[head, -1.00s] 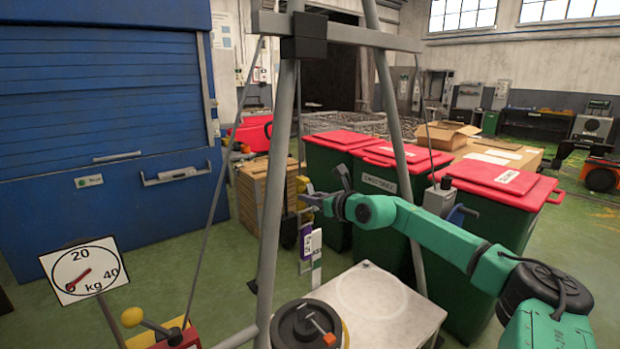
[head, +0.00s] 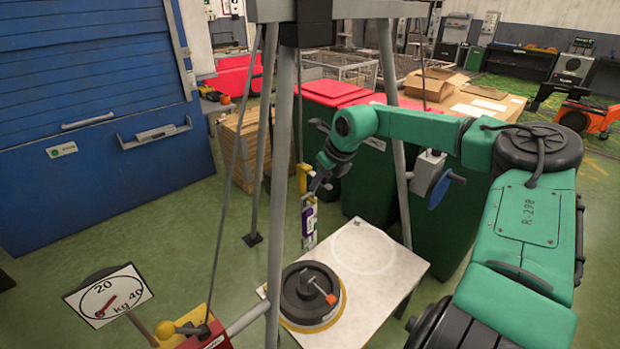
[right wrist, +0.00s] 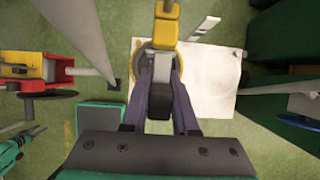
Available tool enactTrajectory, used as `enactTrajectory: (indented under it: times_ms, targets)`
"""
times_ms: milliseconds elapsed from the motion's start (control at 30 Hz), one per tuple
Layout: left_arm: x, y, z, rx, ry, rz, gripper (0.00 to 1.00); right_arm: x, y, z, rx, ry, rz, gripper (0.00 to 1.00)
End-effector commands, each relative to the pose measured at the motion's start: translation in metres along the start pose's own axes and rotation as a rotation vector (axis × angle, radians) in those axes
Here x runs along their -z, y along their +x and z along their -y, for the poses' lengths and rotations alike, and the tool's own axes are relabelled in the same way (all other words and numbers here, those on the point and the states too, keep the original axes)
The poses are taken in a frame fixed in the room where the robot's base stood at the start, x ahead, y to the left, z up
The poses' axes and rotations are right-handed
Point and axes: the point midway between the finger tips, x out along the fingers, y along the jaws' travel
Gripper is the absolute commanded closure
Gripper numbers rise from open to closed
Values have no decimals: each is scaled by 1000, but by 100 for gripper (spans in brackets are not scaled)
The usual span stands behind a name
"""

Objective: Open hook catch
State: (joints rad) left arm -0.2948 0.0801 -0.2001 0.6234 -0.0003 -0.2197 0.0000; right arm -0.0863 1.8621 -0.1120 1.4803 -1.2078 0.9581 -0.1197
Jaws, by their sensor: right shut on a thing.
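A yellow hook block (head: 303,178) hangs beside the frame's front leg, with a purple and white piece (head: 309,220) below it. My right gripper (head: 318,184) is at the hook block, pointing down. In the right wrist view its fingers (right wrist: 160,72) are closed around a dark part (right wrist: 160,98) directly below the yellow piece (right wrist: 165,30) in the picture. I take the dark part as the hook catch; its exact position is hard to tell. My left gripper is outside the head view; a small green arm end (right wrist: 30,135) shows at the left of the right wrist view.
A grey frame (head: 283,200) stands around the hook. A white table (head: 385,265) below bears a dark round weight (head: 310,292) with an orange-tipped handle. A dial (head: 108,295) is at lower left. Green bins with red lids (head: 335,90) stand behind.

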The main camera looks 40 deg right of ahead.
Motion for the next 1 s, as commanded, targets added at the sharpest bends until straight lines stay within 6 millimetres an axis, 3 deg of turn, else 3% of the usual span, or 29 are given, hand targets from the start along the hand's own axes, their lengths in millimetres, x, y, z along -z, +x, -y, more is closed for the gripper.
enactTrajectory:
  times_ms: [400,900,933,1000]
  targets:
    - [-7,4,-1,-1,0,11,50,1,-8,0,-1,0,-182,100]
    - [-7,4,-1,-1,0,11,50,0,-10,0,-1,0,-201,100]
    - [-7,4,-1,-1,0,11,50,0,-10,0,-1,0,-200,65]
    - [-7,4,-1,-1,0,11,50,0,-10,0,-1,1,-200,43]
